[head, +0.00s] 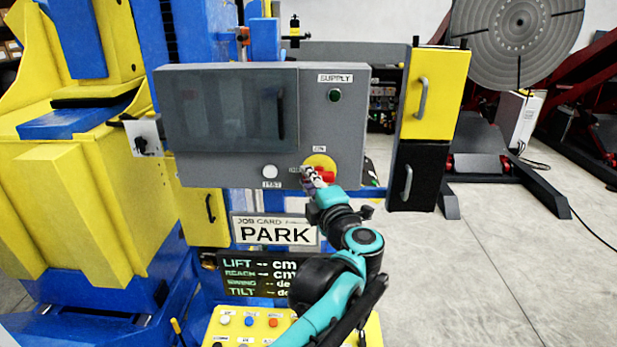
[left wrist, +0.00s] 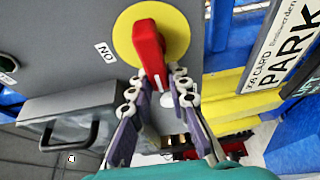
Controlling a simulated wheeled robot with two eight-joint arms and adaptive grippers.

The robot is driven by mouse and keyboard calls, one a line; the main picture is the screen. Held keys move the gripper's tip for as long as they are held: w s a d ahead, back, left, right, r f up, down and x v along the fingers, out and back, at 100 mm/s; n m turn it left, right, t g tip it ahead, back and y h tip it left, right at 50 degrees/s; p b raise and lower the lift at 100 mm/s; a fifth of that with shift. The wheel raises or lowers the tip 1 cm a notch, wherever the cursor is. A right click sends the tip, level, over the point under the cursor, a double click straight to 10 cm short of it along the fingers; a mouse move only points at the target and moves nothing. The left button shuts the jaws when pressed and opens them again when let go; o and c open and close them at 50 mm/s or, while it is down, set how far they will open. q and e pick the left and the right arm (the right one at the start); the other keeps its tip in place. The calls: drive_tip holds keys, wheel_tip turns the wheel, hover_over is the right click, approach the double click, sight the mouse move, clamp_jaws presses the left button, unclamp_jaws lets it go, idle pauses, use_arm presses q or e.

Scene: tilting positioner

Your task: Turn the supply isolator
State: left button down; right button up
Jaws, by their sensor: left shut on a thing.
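The supply isolator is a red handle (head: 326,175) on a yellow round plate (head: 320,161), low on the right part of a grey panel (head: 230,167). An ON label (head: 319,148) is above it. In the left wrist view the red handle (left wrist: 148,45) points down the picture, away from the yellow plate's centre and across from the ON label's side. My left gripper (head: 311,178) is shut on the handle's free end; its fingertips (left wrist: 158,92) lie on both sides of that end. The fingers partly hide the handle and a small label to its left in the head view. My right gripper is out of view.
A dark green lamp (head: 335,95) sits under the SUPPLY label. A white button (head: 270,171) is left of the isolator. A yellow and black cabinet (head: 434,85) with handles stands close on the right. A PARK card (head: 275,231) and a button panel (head: 236,331) are below.

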use_arm(q)
drive_tip(key=shift+f, duration=0.1)
idle(0.5)
drive_tip(key=c, duration=1.4)
unclamp_jaws()
drive_tip(key=shift+c, duration=0.2)
drive_tip(key=shift+s, duration=0.1)
drive_tip(key=v, duration=1.1)
drive_tip(key=shift+s, duration=0.45)
